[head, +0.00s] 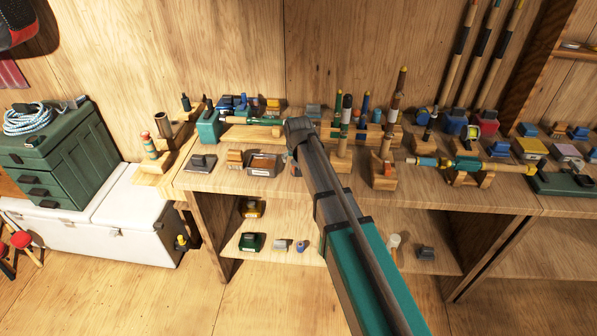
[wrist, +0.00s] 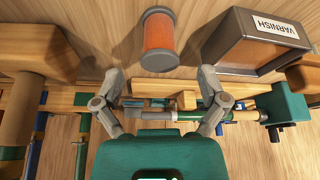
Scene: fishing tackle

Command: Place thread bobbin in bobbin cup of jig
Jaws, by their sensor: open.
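The thread bobbin (wrist: 158,38), an orange spool with grey ends, is on the tabletop in the wrist view, just beyond my fingertips. In the head view only a sliver of orange beside my arm may be it. My gripper (wrist: 160,73) is open and empty, with one finger to each side of the bobbin's near end. In the head view my arm hides the fingers. A teal block (wrist: 286,103) with a rod lying across it, possibly the jig, also shows in the head view (head: 208,126). I cannot make out a bobbin cup.
A grey box labelled VARNISH (wrist: 238,48) stands close to the bobbin, also in the head view (head: 264,164). Wooden racks with upright rods (head: 385,172) stand right of my arm. A rod on a wooden stand (head: 470,165) lies further right. Bare tabletop shows near the front edge.

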